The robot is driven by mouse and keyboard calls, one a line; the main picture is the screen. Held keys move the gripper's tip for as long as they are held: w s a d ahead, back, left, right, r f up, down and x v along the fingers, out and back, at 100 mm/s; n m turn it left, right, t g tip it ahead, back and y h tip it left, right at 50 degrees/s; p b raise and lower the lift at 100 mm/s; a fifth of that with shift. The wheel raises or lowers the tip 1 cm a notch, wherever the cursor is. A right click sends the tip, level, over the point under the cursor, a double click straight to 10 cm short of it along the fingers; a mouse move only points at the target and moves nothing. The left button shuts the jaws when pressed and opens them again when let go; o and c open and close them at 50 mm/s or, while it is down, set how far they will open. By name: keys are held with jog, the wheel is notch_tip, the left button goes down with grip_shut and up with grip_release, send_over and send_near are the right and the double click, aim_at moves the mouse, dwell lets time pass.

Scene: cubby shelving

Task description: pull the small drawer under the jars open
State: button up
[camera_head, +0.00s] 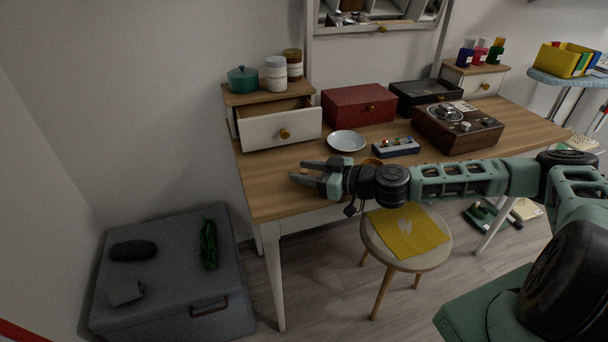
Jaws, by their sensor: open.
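The small white drawer (262,133) under the jars sticks out of its wooden-topped box at the back left of the desk; its dark inside shows behind the front. It has a round brass knob (285,134). On top of the box stand a teal lidded pot (243,79), a white jar (276,74) and a brown jar (293,65). My gripper (299,172) is open and empty over the desk's left part. It is in front of and below the drawer in the picture, apart from the knob, with its fingers pointing left.
The wooden desk (262,193) also holds a white bowl (346,141), a red box (358,104), a black tray (426,94), a brown record player (457,129) and a small blue box (396,147). A stool (407,262) stands in front; a grey chest (172,281) is left.

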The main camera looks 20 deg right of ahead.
jog(key=shift+w+a, duration=0.2)
jog(key=shift+w, duration=0.05)
grip_shut()
jog(key=shift+s+r, duration=0.1)
